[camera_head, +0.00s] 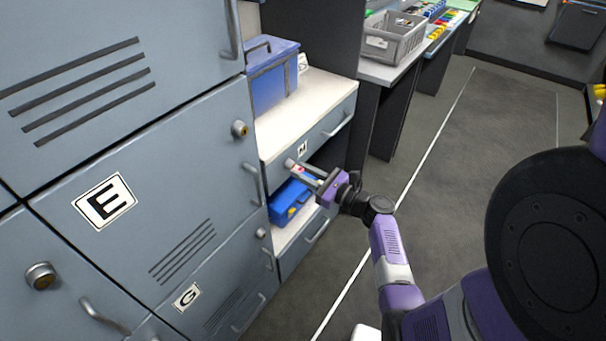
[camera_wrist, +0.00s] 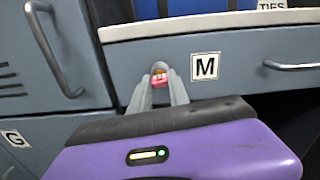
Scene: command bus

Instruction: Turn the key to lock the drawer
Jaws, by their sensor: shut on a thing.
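The drawer (camera_head: 325,128) is grey, marked with the letter M, and looks closed under the white counter. It also shows in the wrist view (camera_wrist: 240,55), with its M label right of my fingers. A lock (camera_head: 290,163) sits at the drawer's left end. My gripper (camera_head: 306,172) reaches in from the right and its fingertips are at this lock. In the wrist view my gripper (camera_wrist: 158,88) is shut on a small red key (camera_wrist: 159,80). The key's shaft and how far it is in the lock are hidden.
A blue case (camera_head: 272,75) stands on the white counter above the drawer. A blue box (camera_head: 290,202) lies in the open shelf below my gripper. Grey lockers (camera_head: 150,190) with handles and locks fill the left. The floor (camera_head: 440,190) at right is clear.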

